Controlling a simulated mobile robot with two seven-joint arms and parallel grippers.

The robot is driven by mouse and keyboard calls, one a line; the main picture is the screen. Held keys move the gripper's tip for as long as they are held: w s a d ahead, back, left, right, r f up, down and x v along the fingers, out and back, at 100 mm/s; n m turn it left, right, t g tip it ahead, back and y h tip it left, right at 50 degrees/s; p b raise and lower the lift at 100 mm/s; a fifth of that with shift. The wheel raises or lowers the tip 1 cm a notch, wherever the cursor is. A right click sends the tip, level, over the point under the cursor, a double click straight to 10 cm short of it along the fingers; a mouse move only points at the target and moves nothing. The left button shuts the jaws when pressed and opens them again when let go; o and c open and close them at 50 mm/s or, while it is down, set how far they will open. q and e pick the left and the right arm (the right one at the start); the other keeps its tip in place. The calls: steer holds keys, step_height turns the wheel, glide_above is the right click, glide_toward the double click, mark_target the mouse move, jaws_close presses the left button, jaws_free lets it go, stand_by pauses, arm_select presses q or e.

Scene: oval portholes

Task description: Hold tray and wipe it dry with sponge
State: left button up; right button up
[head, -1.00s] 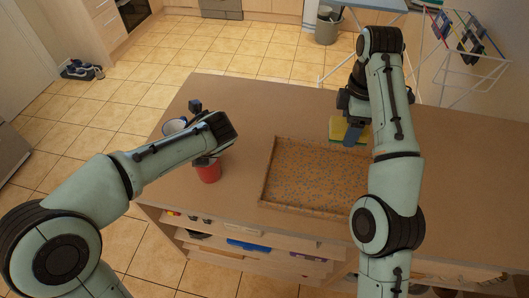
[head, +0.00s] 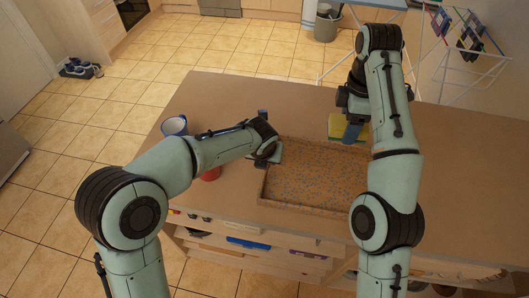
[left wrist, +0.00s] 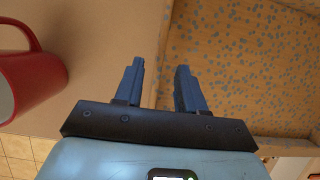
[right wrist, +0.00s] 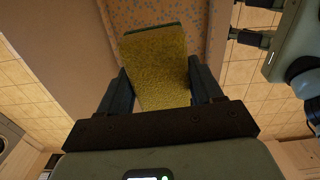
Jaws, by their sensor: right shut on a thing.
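The tray (head: 318,182), brown with blue-grey speckles over its floor, lies on the counter in the head view. My left gripper (left wrist: 158,82) is open at the tray's left side, and the tray's wall runs between its two fingers in the left wrist view. I cannot tell whether the fingers touch it. My right gripper (right wrist: 160,88) is shut on a yellow sponge with a green layer (right wrist: 157,60). The sponge (head: 335,127) also shows at the tray's far right edge in the head view. My right arm hides the tray's right part.
A red mug (left wrist: 32,70) stands left of the tray, partly hidden by my left arm in the head view. A white-and-blue mug (head: 174,126) stands farther back. The counter's right side is clear.

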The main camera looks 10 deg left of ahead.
mark_target(328, 178)
arm_select(q)
steer(key=x, duration=0.5)
steer(key=shift+r, duration=0.1)
jaws_close()
arm_select(e)
steer(key=shift+f+n, duration=1.35)
steer(key=shift+f, duration=2)
steer(key=shift+f+n, duration=1.4)
steer(key=shift+f, duration=1.95)
steer(key=shift+f+n, duration=1.35)
steer(key=shift+f, duration=2)
